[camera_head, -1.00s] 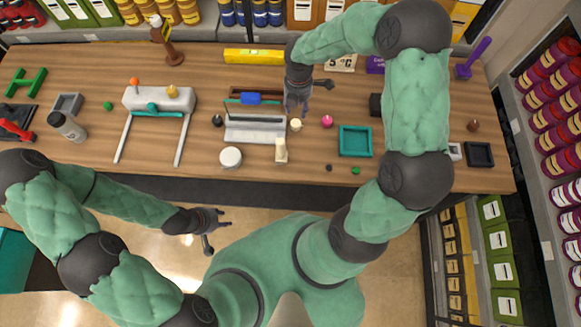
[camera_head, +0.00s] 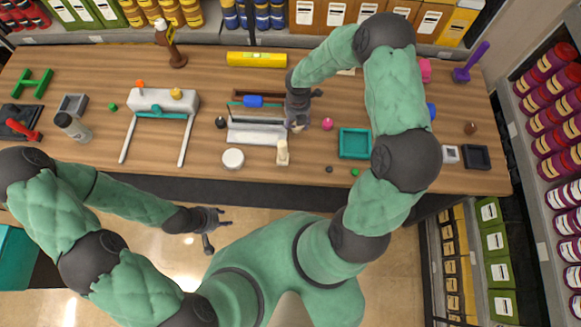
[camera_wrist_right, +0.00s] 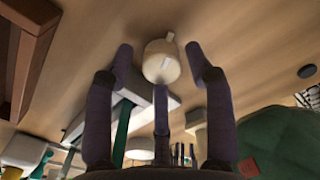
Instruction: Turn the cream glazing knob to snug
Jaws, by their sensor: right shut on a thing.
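The cream knob (camera_wrist_right: 161,61) is a small rounded body with a raised bar on its face. It sits between the fingers of my right gripper (camera_wrist_right: 164,72) in the right wrist view. My right gripper is shut on it, with fingers to either side and a third finger below. In the head view the right gripper (camera_head: 297,123) reaches down over the table, right of the white and green frame (camera_head: 256,133); it mostly hides the knob. My left gripper (camera_head: 217,227) is open and empty, in front of the table's near edge.
A cream bottle-like piece (camera_head: 282,153) and a white round container (camera_head: 233,159) stand near the right gripper. A pink ball (camera_head: 327,124) and a teal tray (camera_head: 354,157) lie to its right. A yellow level (camera_head: 257,60) lies behind.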

